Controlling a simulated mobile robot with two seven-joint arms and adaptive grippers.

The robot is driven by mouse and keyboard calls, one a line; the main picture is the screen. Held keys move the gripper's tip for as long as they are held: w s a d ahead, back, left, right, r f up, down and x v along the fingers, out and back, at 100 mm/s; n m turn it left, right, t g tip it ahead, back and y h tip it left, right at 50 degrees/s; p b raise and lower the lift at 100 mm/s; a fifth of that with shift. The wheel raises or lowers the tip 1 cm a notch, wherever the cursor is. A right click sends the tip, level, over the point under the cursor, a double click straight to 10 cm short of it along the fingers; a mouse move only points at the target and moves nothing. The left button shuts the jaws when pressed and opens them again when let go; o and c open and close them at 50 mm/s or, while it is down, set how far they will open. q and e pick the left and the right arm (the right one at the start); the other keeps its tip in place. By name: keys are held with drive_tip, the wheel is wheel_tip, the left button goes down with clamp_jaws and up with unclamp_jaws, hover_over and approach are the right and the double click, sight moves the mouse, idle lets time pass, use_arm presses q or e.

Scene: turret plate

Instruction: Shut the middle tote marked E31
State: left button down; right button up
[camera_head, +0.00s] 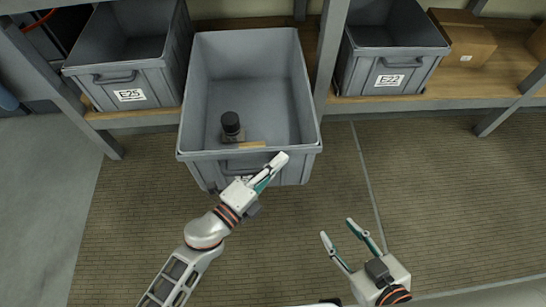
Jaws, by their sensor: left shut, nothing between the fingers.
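The middle grey tote (303,97) sticks out from the wooden shelf toward me, past the line of the totes beside it. Its marking is not readable, as my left gripper and arm cover part of its front. Inside it are a dark bottle-like object (231,127) and a small tan piece (251,145). My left gripper (279,162) is shut and empty at the tote's front, by its rim and handle; I cannot tell if it touches. My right gripper (341,231) is open and empty, over the floor to the lower right, apart from the tote.
A tote marked E25 (131,95) stands left and a tote marked E22 (390,80) stands right on the shelf (470,78). Grey uprights (328,50) stand beside the middle tote. A cardboard box (466,40) is at the far right. The floor (440,190) in front is clear.

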use_arm(q)
drive_tip(key=shift+w, duration=0.35)
use_arm(e)
drive_tip(key=shift+w+a, duration=0.2)
drive_tip(key=shift+w, duration=0.25)
drive_tip(key=shift+s, duration=0.1)
